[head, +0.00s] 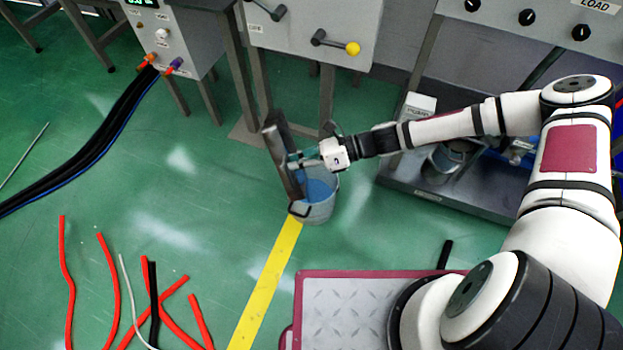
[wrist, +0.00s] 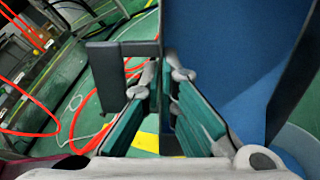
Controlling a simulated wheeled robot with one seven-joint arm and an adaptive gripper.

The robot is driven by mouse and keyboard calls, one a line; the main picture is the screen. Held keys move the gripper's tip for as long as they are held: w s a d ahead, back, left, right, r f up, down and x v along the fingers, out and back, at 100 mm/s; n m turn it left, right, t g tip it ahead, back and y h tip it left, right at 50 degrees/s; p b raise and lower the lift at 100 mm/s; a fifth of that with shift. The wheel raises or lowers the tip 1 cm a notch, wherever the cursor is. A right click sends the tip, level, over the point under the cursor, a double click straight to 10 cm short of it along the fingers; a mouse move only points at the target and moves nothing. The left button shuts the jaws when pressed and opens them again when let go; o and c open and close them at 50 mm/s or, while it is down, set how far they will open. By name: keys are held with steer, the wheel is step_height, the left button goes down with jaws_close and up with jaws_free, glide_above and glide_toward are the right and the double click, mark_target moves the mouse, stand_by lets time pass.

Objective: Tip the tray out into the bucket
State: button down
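The dark grey tray (head: 277,140) is tipped steeply, almost on edge, above the left side of the bucket. My gripper (head: 295,160) is at its right side, and the teal fingers (wrist: 166,75) are closed on part of it in the wrist view. A dark bracket-like handle (head: 299,211) shows at its low end. The grey bucket (head: 318,213) stands upright on the floor, with blue visible inside. In the wrist view a large blue surface fills the upper right; I cannot tell whether it is tray or contents. Whether anything remains in the tray is hidden.
A grey cabinet with a yellow-knobbed lever (head: 352,48) stands behind the bucket. A pump unit on a dark base (head: 440,195) is to the right. Black hoses (head: 95,150) run at left. Red strips (head: 110,280) lie on the open green floor at front left.

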steer(key=shift+w+d+r, duration=0.15)
steer(key=shift+d, duration=0.4)
steer(key=shift+d+y, duration=0.35)
steer(key=shift+y, duration=0.05)
steer(key=shift+w+d+r+y, duration=0.15)
steer(key=shift+d+y, duration=0.25)
steer(key=shift+d, duration=0.25)
steer(key=shift+w+d+g+y, duration=0.2)
steer(key=shift+d+y, duration=0.35)
steer(key=shift+d, duration=0.2)
steer(key=shift+w+d+g+y, duration=0.1)
steer(key=shift+d+g+y, duration=0.1)
steer(key=shift+d+y, duration=0.45)
stand_by(0.3)
